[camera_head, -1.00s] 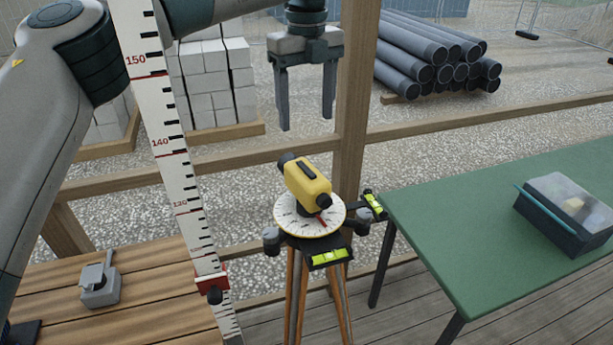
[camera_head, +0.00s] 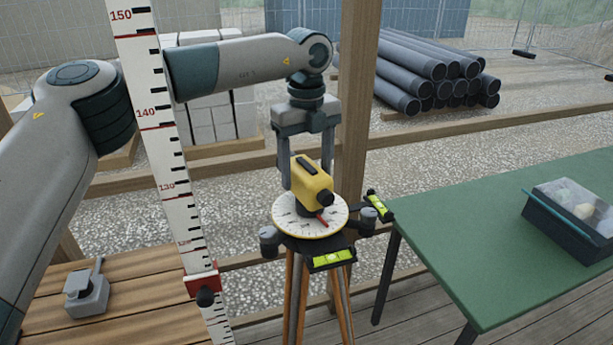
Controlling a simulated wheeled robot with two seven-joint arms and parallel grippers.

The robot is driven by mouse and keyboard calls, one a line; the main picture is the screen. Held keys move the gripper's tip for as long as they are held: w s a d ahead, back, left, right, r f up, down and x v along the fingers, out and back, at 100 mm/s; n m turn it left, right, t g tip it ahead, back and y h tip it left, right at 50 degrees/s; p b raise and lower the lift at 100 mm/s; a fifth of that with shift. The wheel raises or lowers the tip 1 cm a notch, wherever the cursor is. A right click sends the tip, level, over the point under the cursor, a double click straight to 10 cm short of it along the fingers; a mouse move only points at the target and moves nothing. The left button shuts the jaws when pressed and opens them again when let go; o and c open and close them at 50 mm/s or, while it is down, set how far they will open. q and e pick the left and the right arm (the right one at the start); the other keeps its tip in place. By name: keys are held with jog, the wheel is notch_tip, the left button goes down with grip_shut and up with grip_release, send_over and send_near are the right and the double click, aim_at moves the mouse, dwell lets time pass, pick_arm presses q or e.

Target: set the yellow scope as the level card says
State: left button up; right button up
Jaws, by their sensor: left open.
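The yellow scope (camera_head: 312,184) sits on a white graduated dial (camera_head: 292,222) atop a wooden-legged tripod (camera_head: 295,290). Its dark eyepiece end points toward the lower right, and a red pointer (camera_head: 321,219) lies over the dial. Two yellow-green bubble vials (camera_head: 333,258) are fixed at the tripod head's front and right side. My left gripper (camera_head: 306,178) is open and points down, its fingers on either side of the scope in the picture. The scope hides part of the right finger; I cannot tell whether they touch. No level card is discernible. My right gripper is out of view.
A tall graduated staff (camera_head: 172,175) with a red clamp (camera_head: 202,283) stands left of the tripod. A grey device (camera_head: 87,290) rests on the wooden bench (camera_head: 130,290). A wooden post (camera_head: 356,110) stands behind.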

pick_arm(q)
jog(key=shift+f, duration=0.3)
jog(key=shift+c, duration=0.6)
jog(key=c, duration=1.4)
